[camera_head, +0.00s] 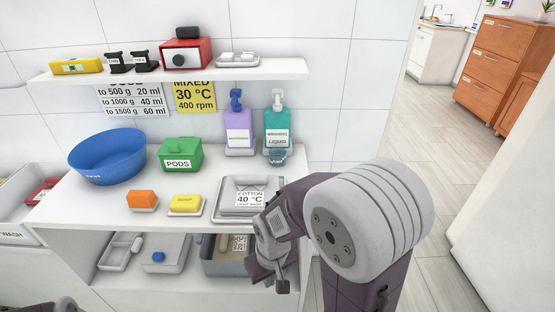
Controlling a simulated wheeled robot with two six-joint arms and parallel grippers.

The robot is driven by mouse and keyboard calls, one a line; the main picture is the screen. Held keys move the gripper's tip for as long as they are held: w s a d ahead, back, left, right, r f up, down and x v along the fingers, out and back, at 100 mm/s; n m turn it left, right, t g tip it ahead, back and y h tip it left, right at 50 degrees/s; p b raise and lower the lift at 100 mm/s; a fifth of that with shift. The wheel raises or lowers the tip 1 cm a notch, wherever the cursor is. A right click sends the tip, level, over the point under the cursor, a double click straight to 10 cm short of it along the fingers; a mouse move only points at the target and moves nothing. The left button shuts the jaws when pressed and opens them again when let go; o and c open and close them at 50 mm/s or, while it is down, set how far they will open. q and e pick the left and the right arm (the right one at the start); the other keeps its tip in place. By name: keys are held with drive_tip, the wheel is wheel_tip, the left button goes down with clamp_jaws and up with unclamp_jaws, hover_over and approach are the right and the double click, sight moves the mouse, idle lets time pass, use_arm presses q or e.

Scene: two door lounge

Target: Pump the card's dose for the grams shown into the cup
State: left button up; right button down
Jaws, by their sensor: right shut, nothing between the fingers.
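The dose card (132,101) on the wall reads to 500 g 20 ml, to 1000 g 40 ml, to 1500 g 60 ml. A teal pump bottle (277,121) labelled as washing liquid stands at the back of the counter, with a small clear cup (277,157) at its front foot. A purple pump bottle (238,127) stands to its left. The blue bowl (107,159) has small marks at its lower front; I cannot read grams there. My right gripper (269,279) is shut and empty, in front of the counter's right part, below and apart from bottle and cup. My left gripper is out of view.
A green pods box (180,155), an orange block (142,200), yellow soap (186,204) and a grey tray with a cotton 40 °C card (250,199) occupy the counter (95,213). A wall shelf (180,75) overhangs its back. Trays sit below. Open floor (420,130) lies right.

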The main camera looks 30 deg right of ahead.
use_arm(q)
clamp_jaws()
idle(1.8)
